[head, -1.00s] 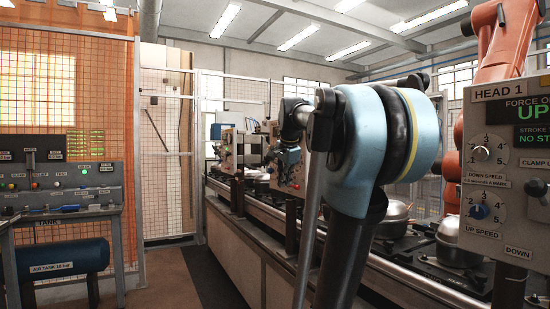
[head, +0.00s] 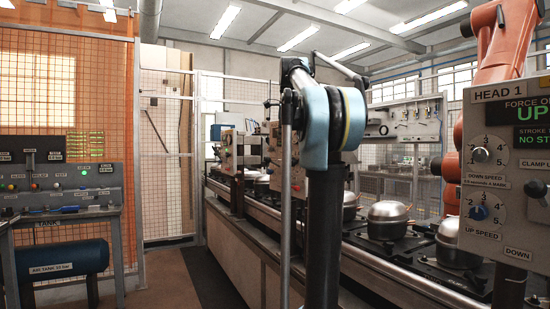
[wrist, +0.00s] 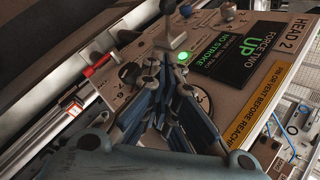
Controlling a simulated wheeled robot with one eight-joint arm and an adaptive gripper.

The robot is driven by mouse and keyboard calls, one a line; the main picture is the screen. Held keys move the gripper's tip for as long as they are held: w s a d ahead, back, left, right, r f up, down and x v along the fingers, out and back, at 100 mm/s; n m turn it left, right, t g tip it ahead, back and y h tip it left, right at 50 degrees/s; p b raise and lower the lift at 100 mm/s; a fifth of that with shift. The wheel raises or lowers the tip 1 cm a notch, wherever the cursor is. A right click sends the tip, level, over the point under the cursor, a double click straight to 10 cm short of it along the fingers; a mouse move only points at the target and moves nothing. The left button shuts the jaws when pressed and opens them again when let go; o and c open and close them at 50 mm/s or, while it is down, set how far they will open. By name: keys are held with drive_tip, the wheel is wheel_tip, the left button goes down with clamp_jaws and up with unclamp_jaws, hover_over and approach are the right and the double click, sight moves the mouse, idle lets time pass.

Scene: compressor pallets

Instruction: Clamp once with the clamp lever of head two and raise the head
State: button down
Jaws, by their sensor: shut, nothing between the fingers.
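The head two panel (wrist: 225,85) fills the wrist view, seen tilted. Its display (wrist: 236,50) reads FORCE TWO, UP and NO STROKE. A green lamp (wrist: 183,57) is lit beside the display. A lever with a pale grey block (wrist: 171,46) stands at the top middle; I take it for the clamp lever, but its label is not readable. My gripper (wrist: 165,62) is shut and empty, its fingertips just below the lever block in the picture. I cannot tell whether they touch it. My fingers hide part of a dial. The gripper cannot be made out in the head view.
A yellow warning label (wrist: 257,157) runs along the panel. A red-handled part (wrist: 97,67) lies at the left. In the head view, the head one panel (head: 510,170) stands close at right. Pots (head: 388,218) sit along the line. A control bench (head: 60,180) stands left; the aisle is clear.

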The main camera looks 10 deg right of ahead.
approach(273, 163)
drive_tip(key=d+f, duration=0.1)
drive_tip(key=d, duration=0.2)
drive_tip(key=shift+w+a+f, duration=1.1)
drive_tip(key=shift+a+f, duration=0.1)
drive_tip(key=shift+f, duration=0.15)
drive_tip(key=shift+d, duration=0.1)
